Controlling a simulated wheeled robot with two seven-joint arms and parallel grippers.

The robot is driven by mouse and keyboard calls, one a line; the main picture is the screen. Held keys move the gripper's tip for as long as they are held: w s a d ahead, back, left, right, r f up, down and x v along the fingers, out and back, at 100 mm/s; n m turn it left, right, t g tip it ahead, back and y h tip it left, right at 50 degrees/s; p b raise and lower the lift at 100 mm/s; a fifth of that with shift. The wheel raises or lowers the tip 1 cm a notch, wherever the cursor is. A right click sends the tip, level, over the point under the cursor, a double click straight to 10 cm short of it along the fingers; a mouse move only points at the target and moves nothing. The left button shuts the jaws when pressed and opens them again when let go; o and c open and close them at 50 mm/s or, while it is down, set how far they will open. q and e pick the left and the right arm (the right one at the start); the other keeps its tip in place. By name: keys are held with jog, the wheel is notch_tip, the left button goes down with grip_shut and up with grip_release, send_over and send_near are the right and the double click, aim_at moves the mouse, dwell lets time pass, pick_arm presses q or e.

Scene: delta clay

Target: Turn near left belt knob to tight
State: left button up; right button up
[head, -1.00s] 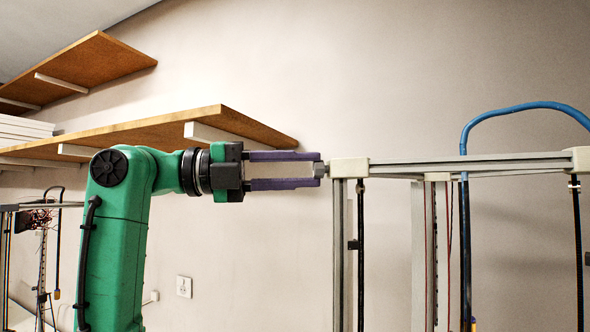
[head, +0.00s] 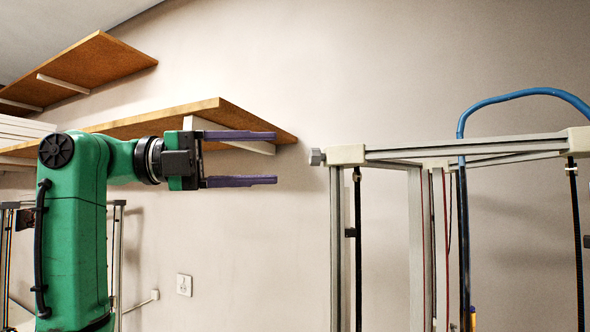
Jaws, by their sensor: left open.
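The near left belt knob (head: 316,157) is a small grey knob on the left side of the white corner block (head: 346,155) at the top of the printer frame (head: 420,155). My left gripper (head: 276,158) is open, with its two purple fingers pointing right toward the knob. Its fingertips are apart from the knob, a short gap to its left, and nothing is between them. The knob's exact turn angle is too small to read. My right gripper is not in view.
Wooden shelves (head: 90,72) hang on the wall at the upper left, behind my left arm. A blue tube (head: 520,94) arches over the frame at the right. Another frame (head: 118,250) stands behind my arm at the lower left. The space below the gripper is clear.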

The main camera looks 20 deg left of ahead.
pick_arm(q)
jog(key=v, duration=0.7)
jog(key=shift+s+a+b, duration=0.2)
jog(key=shift+a+b, duration=0.1)
jog(key=shift+b, duration=0.05)
